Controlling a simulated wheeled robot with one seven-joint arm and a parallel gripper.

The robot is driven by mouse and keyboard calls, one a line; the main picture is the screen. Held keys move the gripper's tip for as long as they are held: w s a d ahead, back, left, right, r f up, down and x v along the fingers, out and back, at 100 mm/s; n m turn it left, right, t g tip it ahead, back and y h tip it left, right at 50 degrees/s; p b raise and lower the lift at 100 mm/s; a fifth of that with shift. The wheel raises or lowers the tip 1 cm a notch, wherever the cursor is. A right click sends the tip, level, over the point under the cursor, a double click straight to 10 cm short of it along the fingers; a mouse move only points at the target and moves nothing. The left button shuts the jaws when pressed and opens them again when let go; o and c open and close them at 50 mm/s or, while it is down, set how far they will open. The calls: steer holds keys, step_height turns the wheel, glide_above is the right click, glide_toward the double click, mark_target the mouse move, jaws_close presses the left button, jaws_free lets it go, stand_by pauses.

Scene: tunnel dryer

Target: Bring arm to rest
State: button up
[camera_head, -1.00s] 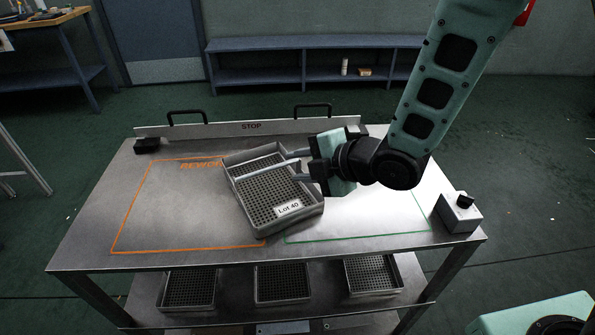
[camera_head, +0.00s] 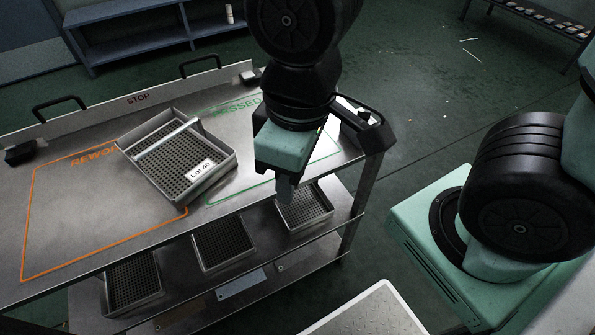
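My gripper (camera_head: 284,188) hangs at the right end of the table, pointing down, in front of the green-outlined area and right of the Lot 40 tray. Its palm is pale green and its fingers are seen nearly edge-on, so I cannot tell whether they are open or shut. Nothing hanging from it shows. The grey perforated Lot 40 tray (camera_head: 184,183) has a light bar across it. It sits askew on the metal table, lying partly over the orange REWORK outline and reaching toward the green PASSED outline. My gripper is apart from the tray.
The metal table (camera_head: 110,215) has a STOP rail (camera_head: 140,98) with black handles along its back. A control box (camera_head: 362,113) stands at the right end, close to my arm. Several perforated trays (camera_head: 224,243) sit on the lower shelf.

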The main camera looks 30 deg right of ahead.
steer(key=shift+s+d+r, duration=0.1)
steer(key=shift+s+d, duration=0.05)
steer(key=shift+s, duration=0.35)
step_height(320, 180, up, 9)
steer(key=p, duration=0.9)
